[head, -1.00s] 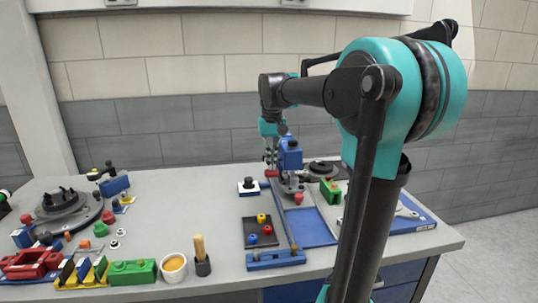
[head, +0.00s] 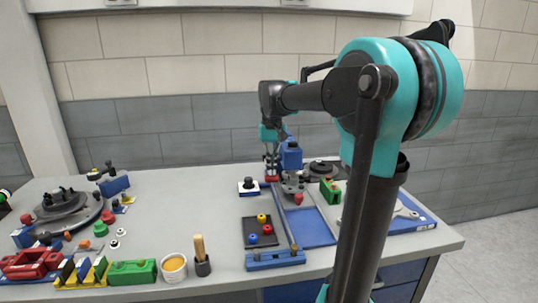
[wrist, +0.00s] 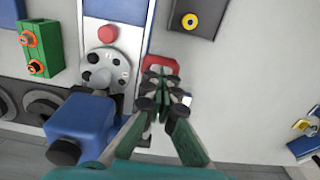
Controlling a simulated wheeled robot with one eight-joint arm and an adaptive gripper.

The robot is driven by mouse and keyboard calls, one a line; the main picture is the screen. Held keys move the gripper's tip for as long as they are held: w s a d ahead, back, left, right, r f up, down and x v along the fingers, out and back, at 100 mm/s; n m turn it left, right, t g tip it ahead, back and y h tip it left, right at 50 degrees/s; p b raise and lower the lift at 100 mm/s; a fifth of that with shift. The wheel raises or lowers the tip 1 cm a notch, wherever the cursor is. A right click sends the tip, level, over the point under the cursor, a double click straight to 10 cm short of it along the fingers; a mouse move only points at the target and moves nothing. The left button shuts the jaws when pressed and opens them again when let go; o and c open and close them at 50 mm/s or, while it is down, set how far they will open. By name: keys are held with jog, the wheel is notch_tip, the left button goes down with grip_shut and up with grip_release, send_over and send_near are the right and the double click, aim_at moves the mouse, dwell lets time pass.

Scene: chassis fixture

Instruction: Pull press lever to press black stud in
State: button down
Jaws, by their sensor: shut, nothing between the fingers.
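The press (head: 290,155) is a blue upright body at the back of the table; it also shows as a blue cylinder with a black end in the wrist view (wrist: 82,128). A grey round plate with holes (wrist: 105,68) lies beside it. A red piece (wrist: 163,63) sits left of the press in the head view, and it may be the lever's grip (head: 271,179). My gripper (wrist: 160,78) is shut and empty, its fingertips at the red piece and partly covering it. I cannot tell whether they touch. The black stud cannot be made out for sure.
A white block with a black knob (head: 248,187) stands left of my gripper. A black tray (head: 262,232) with red and yellow pieces lies in front. A red knob (wrist: 108,34) and a green block (wrist: 39,49) are near the plate. Open table lies left of the white block.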

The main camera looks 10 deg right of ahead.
jog(key=shift+f, duration=0.5)
dwell(0.5)
jog(key=shift+r, duration=0.1)
jog(key=shift+w+r, duration=0.1)
jog(key=shift+r, duration=2.25)
notch_tip(320, 180, up, 8)
jog(key=w, duration=0.1)
jog(key=shift+w, duration=0.15)
